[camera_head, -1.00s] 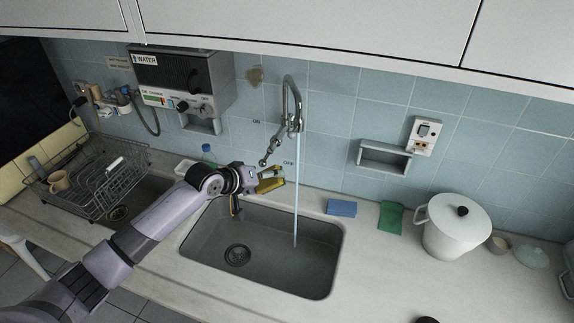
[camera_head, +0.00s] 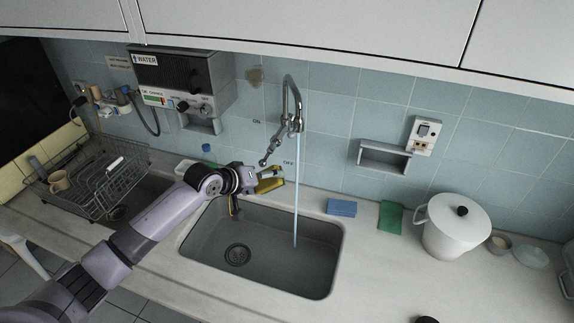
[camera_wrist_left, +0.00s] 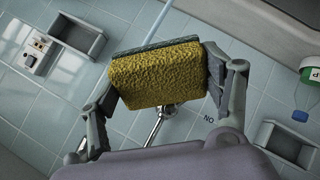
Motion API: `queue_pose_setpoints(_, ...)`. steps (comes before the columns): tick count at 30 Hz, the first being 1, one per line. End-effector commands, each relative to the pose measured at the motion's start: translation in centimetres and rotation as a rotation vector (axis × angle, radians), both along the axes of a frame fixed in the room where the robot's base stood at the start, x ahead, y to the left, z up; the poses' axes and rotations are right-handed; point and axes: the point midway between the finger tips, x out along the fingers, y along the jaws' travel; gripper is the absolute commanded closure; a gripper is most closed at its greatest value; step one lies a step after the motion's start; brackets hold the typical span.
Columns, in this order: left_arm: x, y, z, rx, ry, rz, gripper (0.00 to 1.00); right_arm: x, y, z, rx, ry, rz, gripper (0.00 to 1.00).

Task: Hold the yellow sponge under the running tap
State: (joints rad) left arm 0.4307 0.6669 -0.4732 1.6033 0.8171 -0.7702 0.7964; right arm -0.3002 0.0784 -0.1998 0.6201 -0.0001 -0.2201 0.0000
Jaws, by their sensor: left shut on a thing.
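The yellow sponge (camera_wrist_left: 158,75) has a dark green scouring layer and is clamped between the two fingers of my left gripper (camera_wrist_left: 165,95) in the left wrist view. In the head view the sponge (camera_head: 270,184) is in the left gripper (camera_head: 262,180), above the back of the sink (camera_head: 265,250). The tap (camera_head: 293,105) runs, and a thin water stream (camera_head: 296,190) falls straight into the sink. The sponge is just left of the stream in the head view. Whether it touches the water I cannot tell. My right gripper is not in view.
A white lidded pot (camera_head: 455,228) stands farther right. A wire dish rack (camera_head: 95,178) is at the left. A wall recess (camera_head: 385,158) is behind the counter.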

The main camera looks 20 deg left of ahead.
Motion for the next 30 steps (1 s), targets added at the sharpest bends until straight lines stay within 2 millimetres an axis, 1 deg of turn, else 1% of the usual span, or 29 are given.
queue_pose_setpoints(1, -0.3, 0.2, 0.5, 0.001, 0.001, 0.001, 0.50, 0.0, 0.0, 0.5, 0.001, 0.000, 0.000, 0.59)
queue_pose_setpoints(5, -1.3, 0.6, 1.4, 0.003, 0.001, -0.001, 0.50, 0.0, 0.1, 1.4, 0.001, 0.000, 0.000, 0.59)
queue_pose_setpoints(7, -1.8, 0.8, 1.6, 0.002, -0.001, 0.000, 0.50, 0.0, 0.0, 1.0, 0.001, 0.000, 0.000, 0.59)
queue_pose_setpoints(16, -3.9, 1.6, 3.4, 0.001, 0.000, 0.000, 0.50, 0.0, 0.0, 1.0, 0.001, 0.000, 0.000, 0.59)
queue_pose_setpoints(21, -4.4, 1.8, 3.8, 0.001, 0.001, 0.001, 0.50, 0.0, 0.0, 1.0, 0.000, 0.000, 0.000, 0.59)
queue_pose_setpoints(30, -4.3, 1.8, 3.8, 0.000, 0.000, 0.000, 0.50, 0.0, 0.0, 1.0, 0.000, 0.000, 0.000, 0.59)
